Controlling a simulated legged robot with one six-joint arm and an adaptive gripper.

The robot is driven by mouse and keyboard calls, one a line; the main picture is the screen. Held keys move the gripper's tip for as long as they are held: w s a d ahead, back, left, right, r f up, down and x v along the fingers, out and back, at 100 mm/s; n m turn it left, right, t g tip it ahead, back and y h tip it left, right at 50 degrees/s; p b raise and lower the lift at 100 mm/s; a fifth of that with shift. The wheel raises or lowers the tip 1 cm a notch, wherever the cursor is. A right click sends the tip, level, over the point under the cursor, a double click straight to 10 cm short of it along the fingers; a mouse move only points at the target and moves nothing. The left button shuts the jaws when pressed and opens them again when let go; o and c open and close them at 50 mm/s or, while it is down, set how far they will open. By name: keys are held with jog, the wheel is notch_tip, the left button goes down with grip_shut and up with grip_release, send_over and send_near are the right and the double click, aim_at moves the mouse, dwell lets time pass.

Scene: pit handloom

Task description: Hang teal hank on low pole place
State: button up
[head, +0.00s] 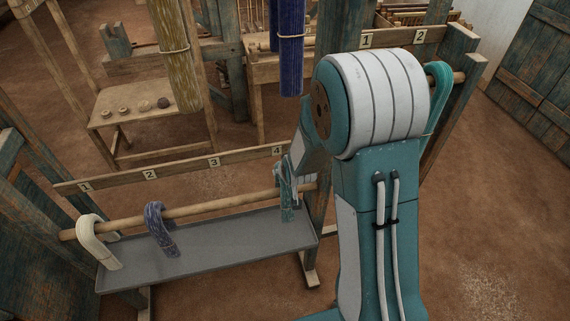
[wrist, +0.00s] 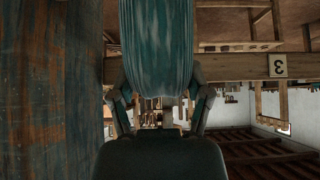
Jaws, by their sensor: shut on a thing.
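A teal hank (head: 287,188) is at the low pole (head: 215,207), just below label 4 and near its right end. It crosses the pole's line in the head view; I cannot tell whether the pole bears it. My gripper (wrist: 161,103) is shut on the teal hank, which also fills the upper middle of the wrist view (wrist: 158,45). In the head view my arm hides most of the gripper. A cream hank (head: 97,240) hangs at place 1 and an indigo hank (head: 160,228) at place 2. Place 3 is bare.
A grey tray (head: 215,249) lies under the low pole. A post (head: 322,205) stands close to the right of place 4. Another teal hank (head: 441,90) hangs on a higher pole at right. Olive (head: 178,55) and blue (head: 291,50) hanks hang behind.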

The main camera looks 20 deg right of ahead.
jog(key=shift+f, duration=3.05)
jog(key=o, duration=1.2)
jog(key=shift+r, duration=0.1)
jog(key=shift+r, duration=2.95)
